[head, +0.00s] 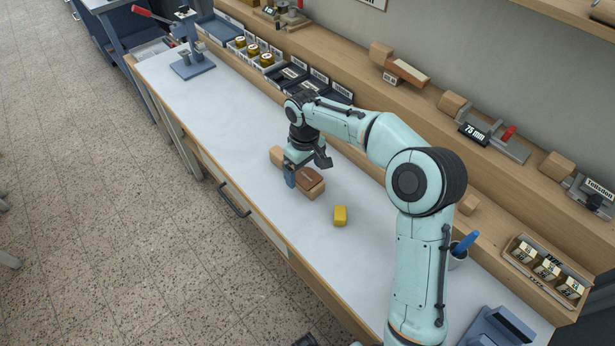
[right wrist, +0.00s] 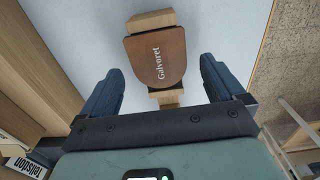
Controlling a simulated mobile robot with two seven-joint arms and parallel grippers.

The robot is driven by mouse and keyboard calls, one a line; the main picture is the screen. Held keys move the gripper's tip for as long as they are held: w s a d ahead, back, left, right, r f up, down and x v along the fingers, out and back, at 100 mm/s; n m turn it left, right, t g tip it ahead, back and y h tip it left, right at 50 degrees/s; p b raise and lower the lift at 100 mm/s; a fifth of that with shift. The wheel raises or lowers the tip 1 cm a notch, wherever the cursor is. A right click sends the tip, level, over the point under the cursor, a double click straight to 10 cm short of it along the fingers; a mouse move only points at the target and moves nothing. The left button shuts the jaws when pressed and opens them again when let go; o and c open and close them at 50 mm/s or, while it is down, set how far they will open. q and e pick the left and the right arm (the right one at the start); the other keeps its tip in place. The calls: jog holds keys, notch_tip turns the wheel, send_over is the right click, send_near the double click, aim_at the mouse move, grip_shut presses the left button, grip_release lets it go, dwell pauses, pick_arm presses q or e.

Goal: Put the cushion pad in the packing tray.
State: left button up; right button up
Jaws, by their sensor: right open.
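My right gripper (head: 306,169) is open above the bench, its fingers on either side of a brown leather-like piece (head: 309,177) on a pale wooden block (head: 316,192). In the right wrist view, the piece (right wrist: 156,57) reads "Galvoret" and lies ahead of and between the open fingertips (right wrist: 160,75); no contact shows. I cannot tell for sure which of these is the cushion pad. A shallow blue-grey tray (head: 213,30) at the bench's far end may be the packing tray. My left gripper is not in view.
Dark labelled trays (head: 300,84) and gold foil rolls (head: 253,50) line the bench's back edge. A blue-grey press (head: 192,62) with a red handle stands far left. A cup (head: 457,254) and a wooden rack (head: 548,271) are at right. The bench's left middle is clear.

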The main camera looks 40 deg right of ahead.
aim_at(305, 175)
jog(key=shift+f, duration=0.25)
jog(key=c, duration=1.2)
pick_arm(q)
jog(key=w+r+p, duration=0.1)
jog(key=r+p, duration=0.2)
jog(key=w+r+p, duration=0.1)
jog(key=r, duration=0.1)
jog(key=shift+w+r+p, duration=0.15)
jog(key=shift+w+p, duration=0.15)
jog(key=shift+p, duration=0.05)
pick_arm(e)
notch_tip(305, 175, up, 21)
jog(key=shift+f, duration=0.2)
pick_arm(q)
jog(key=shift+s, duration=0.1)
pick_arm(e)
jog(key=shift+a+f, duration=0.1)
